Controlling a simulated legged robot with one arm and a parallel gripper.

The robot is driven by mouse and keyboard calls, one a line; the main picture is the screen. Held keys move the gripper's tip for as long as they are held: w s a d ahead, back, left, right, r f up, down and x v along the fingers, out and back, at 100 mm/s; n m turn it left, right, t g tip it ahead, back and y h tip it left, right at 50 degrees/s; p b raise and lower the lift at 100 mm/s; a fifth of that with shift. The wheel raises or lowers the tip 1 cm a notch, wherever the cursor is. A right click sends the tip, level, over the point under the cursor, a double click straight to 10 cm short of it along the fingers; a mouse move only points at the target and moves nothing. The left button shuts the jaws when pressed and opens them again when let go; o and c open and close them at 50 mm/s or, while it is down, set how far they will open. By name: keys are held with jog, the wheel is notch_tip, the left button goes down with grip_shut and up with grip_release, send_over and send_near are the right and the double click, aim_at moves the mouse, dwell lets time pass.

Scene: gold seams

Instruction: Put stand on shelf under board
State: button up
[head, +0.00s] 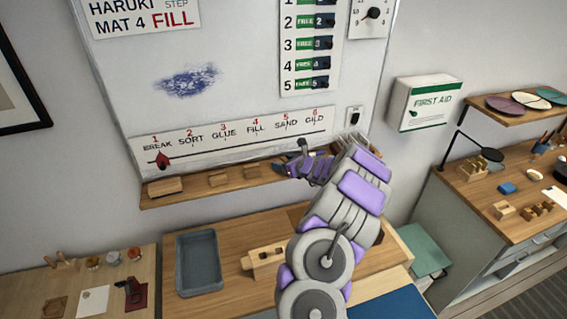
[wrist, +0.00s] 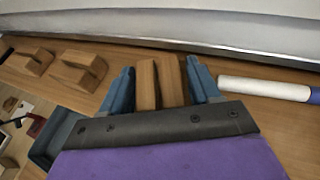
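In the head view my gripper (head: 292,163) is over the shelf (head: 195,194), below the white board (head: 240,100). The held stand is not clear there.
Other wooden stands (wrist: 78,70) are on the shelf to the left. A white and blue marker (wrist: 265,88) lies to the right. Below are a workbench with a grey tray (head: 198,264) and a wooden block (head: 264,258). A first aid box (head: 424,101) hangs at the right.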

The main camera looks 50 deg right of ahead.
jog(key=shift+o, duration=1.3)
jog(key=shift+d+f, duration=0.1)
jog(key=shift+d, duration=0.3)
jog(key=shift+a, duration=0.2)
jog(key=shift+s+r, duration=0.2)
jog(key=shift+r, duration=0.1)
jog(key=v, duration=1.1)
jog(key=shift+s, duration=0.3)
